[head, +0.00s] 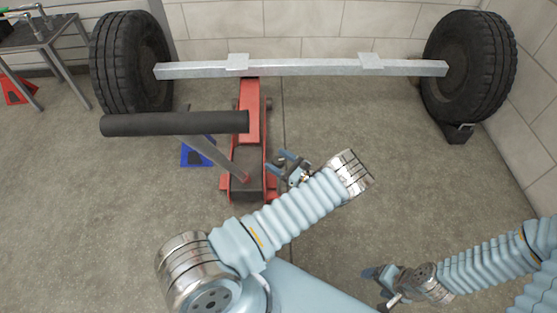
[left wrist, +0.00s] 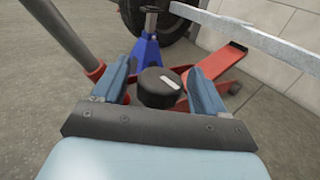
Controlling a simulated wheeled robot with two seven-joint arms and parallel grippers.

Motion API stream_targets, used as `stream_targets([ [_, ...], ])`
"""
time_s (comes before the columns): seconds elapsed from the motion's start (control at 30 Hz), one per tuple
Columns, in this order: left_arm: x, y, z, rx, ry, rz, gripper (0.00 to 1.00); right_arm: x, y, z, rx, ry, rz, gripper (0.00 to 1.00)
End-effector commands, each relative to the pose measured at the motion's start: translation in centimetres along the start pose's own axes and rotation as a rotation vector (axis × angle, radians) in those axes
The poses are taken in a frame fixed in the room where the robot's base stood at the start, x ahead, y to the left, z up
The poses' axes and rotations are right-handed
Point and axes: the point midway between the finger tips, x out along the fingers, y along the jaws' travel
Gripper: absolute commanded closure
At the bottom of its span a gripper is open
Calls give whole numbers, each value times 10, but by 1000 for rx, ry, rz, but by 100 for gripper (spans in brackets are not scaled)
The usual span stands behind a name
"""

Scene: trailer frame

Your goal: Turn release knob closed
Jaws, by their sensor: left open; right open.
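The release knob (left wrist: 157,87) is a round black knob with a white mark on top, seen in the left wrist view. It belongs to the red floor jack (head: 249,112), which stands under the trailer axle in the head view. My left gripper (left wrist: 160,83) is open, with one blue finger on each side of the knob; I cannot tell whether they touch it. In the head view my left gripper (head: 287,166) is at the right side of the jack's rear, and the knob is not clear there. My right gripper (head: 380,286) is open and empty, low at the right, away from the jack.
The jack handle (head: 175,123) with a black grip leans over the jack. The grey axle (head: 310,67) spans two tires (head: 132,62). A blue jack stand (head: 197,153) is left of the jack. A metal table (head: 33,36) stands far left.

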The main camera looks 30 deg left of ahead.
Motion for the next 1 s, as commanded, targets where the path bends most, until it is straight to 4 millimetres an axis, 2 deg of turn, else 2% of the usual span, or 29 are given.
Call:
stream_targets([
  [0.27, 2, 0, 0, 0, -1, -1, 28, 0, 0, 0, 0, 0, 0, 27],
  [0.6, 2, 0, 0, 0, -1, -1, 78, 0, 0, 0, 0, 0, 0, 27],
  [0.83, 1, 0, 2, 4, -2, -121, 78, -9, -6, 1, -4, -4, -4, 27],
  [1.0, 1, 0, 0, 0, -1, -131, 78, -7, -6, 2, -4, -5, -4, 27],
])
